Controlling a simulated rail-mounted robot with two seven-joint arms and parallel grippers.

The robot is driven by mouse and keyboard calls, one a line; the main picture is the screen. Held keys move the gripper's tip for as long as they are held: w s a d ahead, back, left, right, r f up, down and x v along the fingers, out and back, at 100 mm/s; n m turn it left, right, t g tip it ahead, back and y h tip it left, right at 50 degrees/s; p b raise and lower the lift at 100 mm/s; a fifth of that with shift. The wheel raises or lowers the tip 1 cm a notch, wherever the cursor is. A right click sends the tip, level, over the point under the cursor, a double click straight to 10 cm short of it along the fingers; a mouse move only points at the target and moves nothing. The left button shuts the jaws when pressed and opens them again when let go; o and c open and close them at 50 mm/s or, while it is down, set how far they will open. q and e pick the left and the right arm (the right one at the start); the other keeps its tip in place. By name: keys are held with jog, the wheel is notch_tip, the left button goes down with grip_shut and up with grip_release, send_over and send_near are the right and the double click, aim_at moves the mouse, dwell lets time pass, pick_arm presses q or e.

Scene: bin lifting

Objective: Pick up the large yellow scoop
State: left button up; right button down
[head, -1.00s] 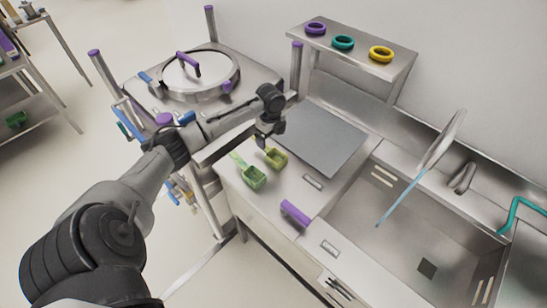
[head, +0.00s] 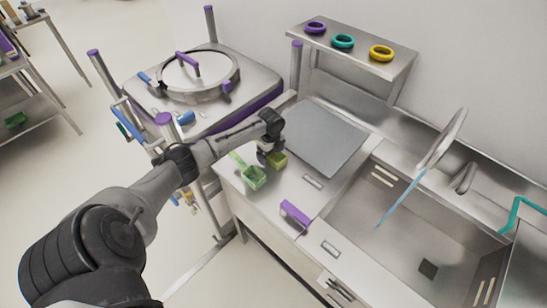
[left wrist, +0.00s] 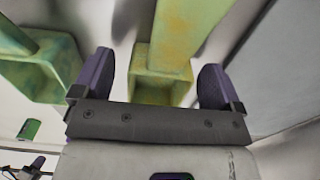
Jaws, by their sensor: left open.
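The yellow scoop (head: 279,160) lies on the steel counter, its square cup toward the front and its handle hidden behind my left gripper (head: 266,152) in the head view. The left gripper is low over the handle end, open. In the left wrist view, the yellow scoop (left wrist: 160,82) shows between the two purple fingers of the gripper (left wrist: 155,75), with gaps at both sides and its handle running up the picture. A green scoop (head: 254,178) lies just left of it; it also fills the upper left of the left wrist view (left wrist: 35,75). My right gripper is out of view.
A grey board (head: 325,138) lies right of the scoops. A purple-handled item (head: 295,214) is at the counter's front edge. The sink (head: 390,225) is at right, and a round-lidded vessel (head: 200,75) stands behind my arm. A shelf (head: 355,50) holds three rings.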

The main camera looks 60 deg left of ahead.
pick_arm(q)
jog(key=shift+c, duration=0.2)
jog(key=c, duration=0.9)
jog(key=shift+c, duration=0.4)
jog(key=shift+r, duration=0.1)
